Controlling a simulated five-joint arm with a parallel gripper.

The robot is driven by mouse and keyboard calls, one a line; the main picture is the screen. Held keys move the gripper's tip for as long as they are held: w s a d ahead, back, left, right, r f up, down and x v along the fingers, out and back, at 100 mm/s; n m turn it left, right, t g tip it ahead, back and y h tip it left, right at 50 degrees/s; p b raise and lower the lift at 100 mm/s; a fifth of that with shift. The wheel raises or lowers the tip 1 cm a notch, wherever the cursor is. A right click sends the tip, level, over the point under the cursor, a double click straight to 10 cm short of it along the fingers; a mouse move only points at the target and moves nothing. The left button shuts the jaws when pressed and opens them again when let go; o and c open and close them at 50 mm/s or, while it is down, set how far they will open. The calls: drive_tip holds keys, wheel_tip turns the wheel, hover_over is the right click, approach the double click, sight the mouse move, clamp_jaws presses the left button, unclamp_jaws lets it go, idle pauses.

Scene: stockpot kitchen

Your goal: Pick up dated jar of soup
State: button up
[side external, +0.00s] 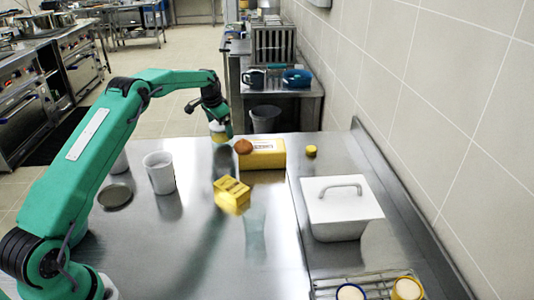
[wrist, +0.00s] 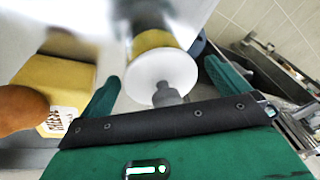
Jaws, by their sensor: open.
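In the wrist view a vessel with yellow contents (wrist: 152,40) and a pale round disc (wrist: 160,78) with a grey knob lies between my two green fingers. It looks like a jar, but I see no date on it. My gripper (wrist: 161,70) is open, with a finger on each side of it; whether they touch it I cannot tell.
A long yellow box (side external: 265,155) and a brown round item (side external: 243,146) stand close to the right. A yellow carton (side external: 232,190) lies nearer. A white lidded container (side external: 340,215) is at right, a white cup (side external: 159,175) at left.

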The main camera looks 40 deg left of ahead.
drive_tip(key=shift+r, duration=0.1)
drive_tip(key=c, duration=1.8)
drive_tip(key=shift+o, duration=0.2)
drive_tip(key=shift+r, duration=5)
